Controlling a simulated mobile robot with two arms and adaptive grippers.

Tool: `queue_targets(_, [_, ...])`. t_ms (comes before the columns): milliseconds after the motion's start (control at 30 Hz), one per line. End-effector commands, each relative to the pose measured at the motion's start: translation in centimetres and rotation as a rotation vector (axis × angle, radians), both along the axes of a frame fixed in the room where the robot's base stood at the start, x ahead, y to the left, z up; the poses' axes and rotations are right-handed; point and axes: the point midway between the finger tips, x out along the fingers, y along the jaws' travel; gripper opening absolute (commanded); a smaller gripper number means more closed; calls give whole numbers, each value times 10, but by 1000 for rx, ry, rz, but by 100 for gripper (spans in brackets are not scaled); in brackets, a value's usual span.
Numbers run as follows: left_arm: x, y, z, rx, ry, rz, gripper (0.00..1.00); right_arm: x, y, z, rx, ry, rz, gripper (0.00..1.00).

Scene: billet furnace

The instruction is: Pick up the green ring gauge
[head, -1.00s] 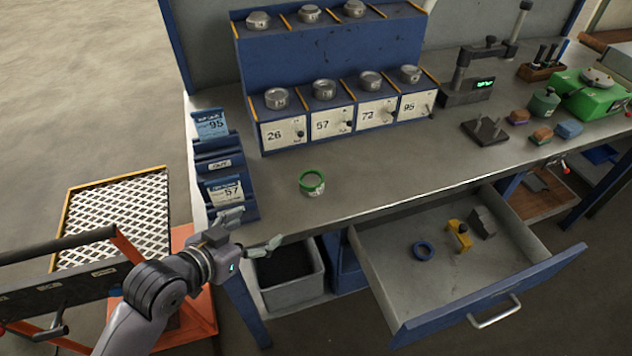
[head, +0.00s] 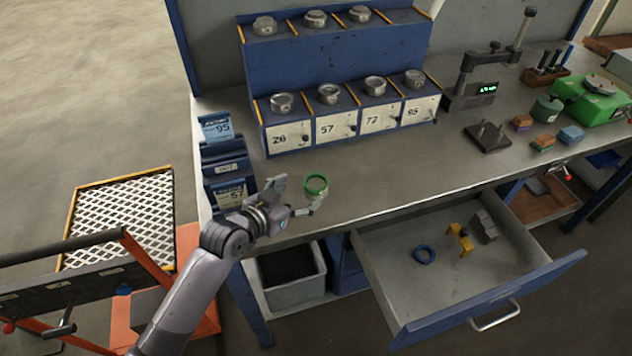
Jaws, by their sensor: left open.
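The green ring gauge (head: 316,182) is on the grey workbench (head: 400,175), in front of the row of numbered bins. It is a small round piece with a green rim. My left gripper (head: 298,195) is open beside it, on its left and near side. One finger stands up to the left of the gauge, apart from it. The other finger reaches in front of the gauge's lower part and hides some of it; I cannot tell whether they touch. My right gripper is not in view.
The blue bin rack (head: 340,65) with round metal gauges stands behind. A blue card holder (head: 226,165) is at the left. The bench right of the gauge is clear.

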Motion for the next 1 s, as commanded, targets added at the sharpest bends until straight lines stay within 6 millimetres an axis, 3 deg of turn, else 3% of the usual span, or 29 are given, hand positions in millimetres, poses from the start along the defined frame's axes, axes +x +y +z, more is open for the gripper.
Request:
queue_targets(400, [33,-23,-19,0,0,1,74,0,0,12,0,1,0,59])
queue_targets(767, [38,-27,-23,0,0,1,74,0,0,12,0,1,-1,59])
queue_targets(1000, [38,-26,-23,0,0,1,58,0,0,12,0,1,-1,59])
